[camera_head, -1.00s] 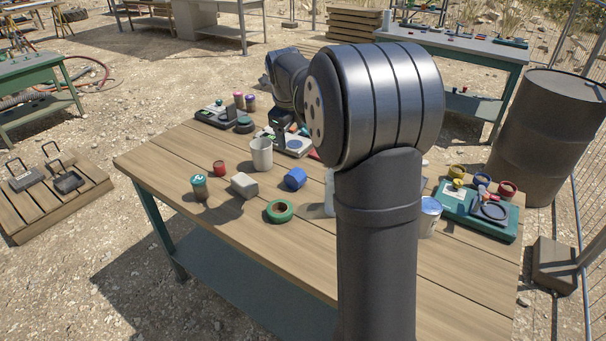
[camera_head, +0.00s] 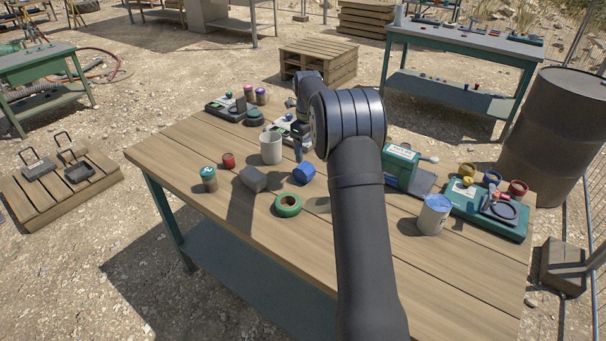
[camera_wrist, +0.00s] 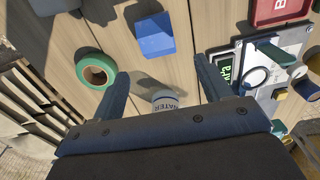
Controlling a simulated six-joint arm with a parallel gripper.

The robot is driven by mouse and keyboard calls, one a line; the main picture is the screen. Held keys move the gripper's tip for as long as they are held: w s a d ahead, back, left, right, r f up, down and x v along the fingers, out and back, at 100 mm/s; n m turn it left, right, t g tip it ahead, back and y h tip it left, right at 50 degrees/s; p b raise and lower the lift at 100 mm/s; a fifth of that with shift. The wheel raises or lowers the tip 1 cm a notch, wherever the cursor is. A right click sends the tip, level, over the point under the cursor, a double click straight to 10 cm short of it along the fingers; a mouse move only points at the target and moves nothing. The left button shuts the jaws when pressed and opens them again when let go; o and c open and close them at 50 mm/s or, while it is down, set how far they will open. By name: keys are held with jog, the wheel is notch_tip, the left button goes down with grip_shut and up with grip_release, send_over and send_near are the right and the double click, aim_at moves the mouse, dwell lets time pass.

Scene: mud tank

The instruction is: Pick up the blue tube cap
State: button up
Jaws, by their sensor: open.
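A blue cap-like piece (camera_head: 304,174) stands on the wooden table, between the green tape roll (camera_head: 288,205) and the white mug (camera_head: 271,147). In the wrist view a blue piece (camera_wrist: 153,35) shows near the top, just beyond the fingertips, with the green roll (camera_wrist: 96,70) to its left. I cannot make out finer detail on it. My gripper (camera_wrist: 163,65) is open and empty, its two fingers apart over the table. In the head view my arm hides most of the gripper, whose dark finger shows beside the mug.
A grey block (camera_head: 253,179), a small red pot (camera_head: 228,160) and a teal-topped jar (camera_head: 208,180) stand to the left. A white can (camera_head: 434,214) and a teal tray (camera_head: 487,218) are at the right. A can marked WATER (camera_wrist: 165,98) shows between my fingers.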

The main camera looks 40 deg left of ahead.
aim_at(308, 168)
notch_tip(308, 168, down, 10)
jog(key=shift+d+f, duration=0.15)
jog(key=c, duration=1.1)
